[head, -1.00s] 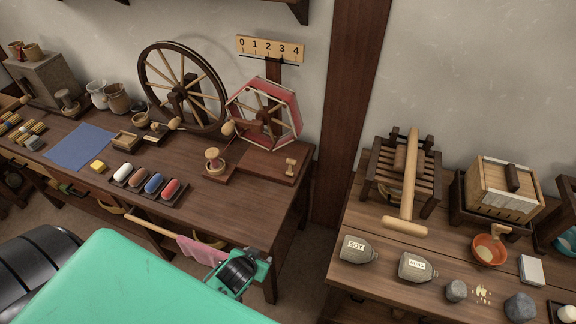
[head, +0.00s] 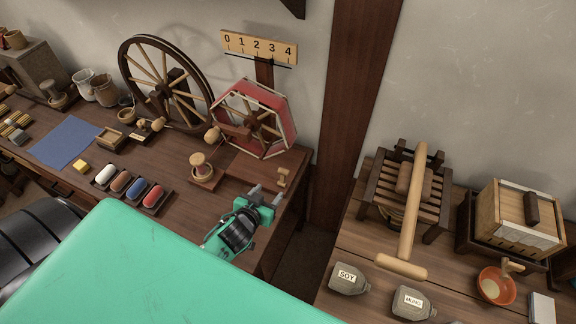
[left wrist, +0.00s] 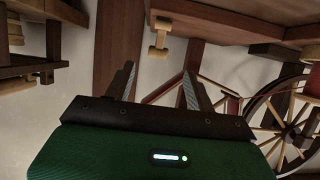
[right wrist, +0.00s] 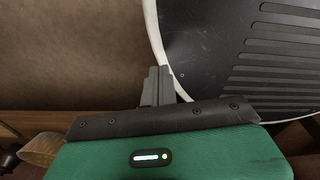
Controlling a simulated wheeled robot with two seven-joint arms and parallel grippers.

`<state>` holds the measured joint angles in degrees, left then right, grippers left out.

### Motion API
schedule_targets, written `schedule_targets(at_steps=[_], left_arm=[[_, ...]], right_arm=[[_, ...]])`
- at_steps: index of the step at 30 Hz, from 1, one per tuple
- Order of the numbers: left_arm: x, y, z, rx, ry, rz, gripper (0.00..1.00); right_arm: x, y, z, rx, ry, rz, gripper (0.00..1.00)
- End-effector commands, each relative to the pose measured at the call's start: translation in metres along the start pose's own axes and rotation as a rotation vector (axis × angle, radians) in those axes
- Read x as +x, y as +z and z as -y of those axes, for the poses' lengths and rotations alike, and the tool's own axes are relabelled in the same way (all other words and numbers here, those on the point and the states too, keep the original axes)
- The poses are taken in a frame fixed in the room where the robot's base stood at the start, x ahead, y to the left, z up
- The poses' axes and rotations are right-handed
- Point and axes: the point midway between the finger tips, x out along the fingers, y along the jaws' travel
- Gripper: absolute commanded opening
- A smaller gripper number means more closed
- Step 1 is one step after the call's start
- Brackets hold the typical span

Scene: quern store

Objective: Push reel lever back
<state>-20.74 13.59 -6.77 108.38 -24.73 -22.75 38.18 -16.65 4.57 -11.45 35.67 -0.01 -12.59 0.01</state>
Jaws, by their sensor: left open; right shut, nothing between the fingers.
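The reel (head: 255,118) is a red six-sided frame on a dark base at the right end of the left bench. A small pale wooden lever (head: 283,178) with a crosspiece stands at the base's right end; it also shows in the left wrist view (left wrist: 160,38). My left gripper (head: 268,192) is open and empty at the bench's front edge, just in front of the lever, not visibly touching it. In the left wrist view its fingers (left wrist: 158,74) point toward the lever, which sits between and beyond them. My right gripper (right wrist: 160,72) is shut and empty, away from the benches.
A number board (head: 259,47) stands behind the reel. A wooden spool (head: 200,167) sits left of the lever. A large spoked wheel (head: 167,85) and a tray of coloured rolls (head: 131,187) are farther left. A dark post (head: 347,120) rises between the two benches.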

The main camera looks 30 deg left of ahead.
Motion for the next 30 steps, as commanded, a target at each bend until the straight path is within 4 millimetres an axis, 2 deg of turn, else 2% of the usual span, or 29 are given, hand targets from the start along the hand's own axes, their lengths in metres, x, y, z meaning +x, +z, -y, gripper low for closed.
schedule_targets(at_steps=[4,11,21,30], left_arm=[[0.012,-0.001,0.000,0.001,0.001,-0.002,0.55],[0.049,-0.002,0.000,0.001,0.001,-0.001,0.55],[0.106,-0.001,-0.001,0.001,0.001,0.000,0.55],[0.134,0.000,0.000,0.002,0.000,0.001,0.55]], right_arm=[[-0.002,0.002,0.001,0.000,-0.001,0.002,0.00],[-0.007,0.025,0.005,0.000,-0.005,0.031,0.00],[-0.010,0.004,0.001,0.000,-0.002,0.006,0.00],[-0.011,0.005,0.001,0.000,-0.002,0.007,0.00]])
